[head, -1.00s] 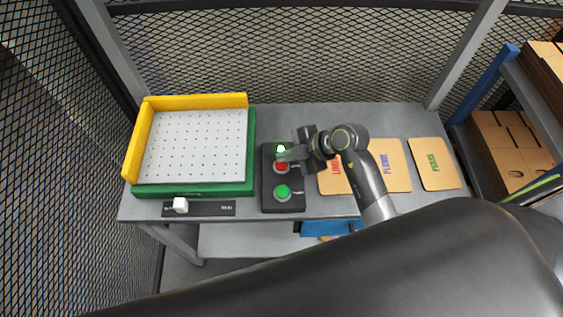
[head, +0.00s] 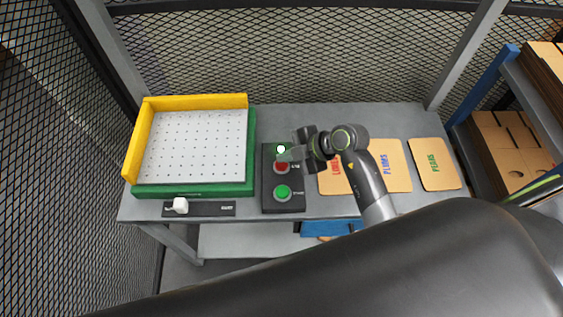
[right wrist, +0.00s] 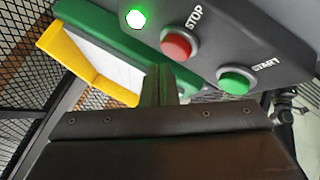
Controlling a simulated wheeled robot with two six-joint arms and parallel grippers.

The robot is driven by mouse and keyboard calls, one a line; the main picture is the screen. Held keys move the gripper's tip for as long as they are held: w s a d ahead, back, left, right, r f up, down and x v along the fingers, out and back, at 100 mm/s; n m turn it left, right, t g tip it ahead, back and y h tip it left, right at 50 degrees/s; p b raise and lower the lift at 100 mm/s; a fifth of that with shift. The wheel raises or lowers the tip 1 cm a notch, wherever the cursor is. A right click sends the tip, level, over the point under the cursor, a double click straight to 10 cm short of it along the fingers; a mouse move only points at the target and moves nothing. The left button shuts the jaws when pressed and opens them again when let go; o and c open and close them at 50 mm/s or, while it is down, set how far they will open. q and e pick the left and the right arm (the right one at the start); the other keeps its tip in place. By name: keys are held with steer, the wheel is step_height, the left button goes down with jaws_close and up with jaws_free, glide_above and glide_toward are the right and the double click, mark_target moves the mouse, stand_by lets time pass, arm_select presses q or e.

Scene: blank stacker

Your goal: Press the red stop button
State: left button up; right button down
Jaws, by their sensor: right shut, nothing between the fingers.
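The control box (head: 268,203) is dark and stands on the bench. The red stop button (head: 282,168) is on it, between a lit light (head: 281,149) and the green start button (head: 283,192). My right gripper (head: 286,156) is shut and empty, and its fingertips show beside the red button, towards the light. In the right wrist view the red button (right wrist: 178,46) and its STOP label are clear, and the shut fingers (right wrist: 160,84) end close to it. I cannot tell whether they touch it. The light (right wrist: 136,18) glows green. My left gripper is not in view.
A perforated white plate (head: 195,146) with yellow and green edges is at left. A white slider knob (head: 180,205) sits in front of it. Labelled cards, including PLUMS (head: 396,181) and PEARS (head: 434,176), lie at right. A mesh fence (head: 300,75) stands behind.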

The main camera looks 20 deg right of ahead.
mark_target(286, 165)
steer(key=shift+f, duration=0.2)
stand_by(0.5)
steer(key=shift+f, duration=0.25)
steer(key=shift+f, duration=0.5)
stand_by(0.6)
steer(key=shift+r, duration=0.1)
steer(key=shift+r+p, duration=0.8)
steer(key=shift+p, duration=0.45)
steer(key=shift+r, duration=0.1)
step_height(286, 165, up, 5)
steer(key=p, duration=0.6)
